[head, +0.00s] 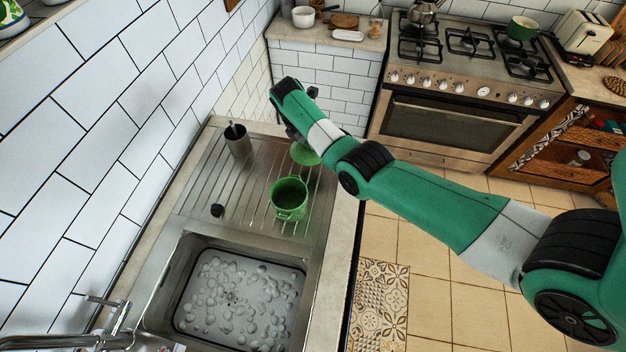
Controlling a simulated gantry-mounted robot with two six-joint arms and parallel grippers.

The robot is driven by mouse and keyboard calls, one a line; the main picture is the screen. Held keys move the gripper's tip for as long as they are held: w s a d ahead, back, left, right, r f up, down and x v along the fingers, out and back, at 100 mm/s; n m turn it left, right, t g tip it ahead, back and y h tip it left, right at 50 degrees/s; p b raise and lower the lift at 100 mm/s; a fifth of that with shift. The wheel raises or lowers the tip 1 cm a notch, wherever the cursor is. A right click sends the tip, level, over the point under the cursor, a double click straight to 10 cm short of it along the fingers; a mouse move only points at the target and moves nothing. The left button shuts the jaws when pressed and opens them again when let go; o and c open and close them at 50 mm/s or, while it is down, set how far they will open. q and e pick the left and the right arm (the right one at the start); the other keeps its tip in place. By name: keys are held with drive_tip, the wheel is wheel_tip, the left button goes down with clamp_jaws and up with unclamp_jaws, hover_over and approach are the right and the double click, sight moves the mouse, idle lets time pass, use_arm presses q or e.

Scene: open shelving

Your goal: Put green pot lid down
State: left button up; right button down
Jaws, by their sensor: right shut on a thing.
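The green lid (303,154) is at the far right of the steel drainboard, partly hidden by my right arm. My right gripper (296,136) is shut on the lid from above; its fingertips are mostly hidden behind the wrist. I cannot tell whether the lid touches the drainboard. A green pot (289,200) stands open and upright on the drainboard, just nearer than the lid. My left gripper is not in view.
The sink (165,285) with suds lies nearer. The stove (470,75) carries another green pot (521,28). Bare drainboard lies left of the pot.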

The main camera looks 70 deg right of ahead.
sight(306, 149)
drive_tip(key=shift+d, duration=0.25)
drive_tip(key=shift+w, duration=0.1)
drive_tip(key=shift+f, duration=0.3)
wheel_tip(306, 149, down, 6)
drive_tip(key=b, duration=0.3)
drive_tip(key=shift+w+r, duration=0.1)
drive_tip(key=shift+r, duration=0.1)
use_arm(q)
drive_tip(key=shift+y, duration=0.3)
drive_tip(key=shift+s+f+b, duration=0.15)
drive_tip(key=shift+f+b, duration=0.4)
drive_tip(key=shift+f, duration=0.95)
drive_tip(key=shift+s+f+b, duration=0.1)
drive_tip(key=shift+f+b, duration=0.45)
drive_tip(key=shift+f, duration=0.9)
use_arm(e)
drive_tip(key=shift+f, duration=1.85)
drive_tip(key=shift+f, duration=0.1)
drive_tip(key=c, duration=0.7)
unclamp_jaws()
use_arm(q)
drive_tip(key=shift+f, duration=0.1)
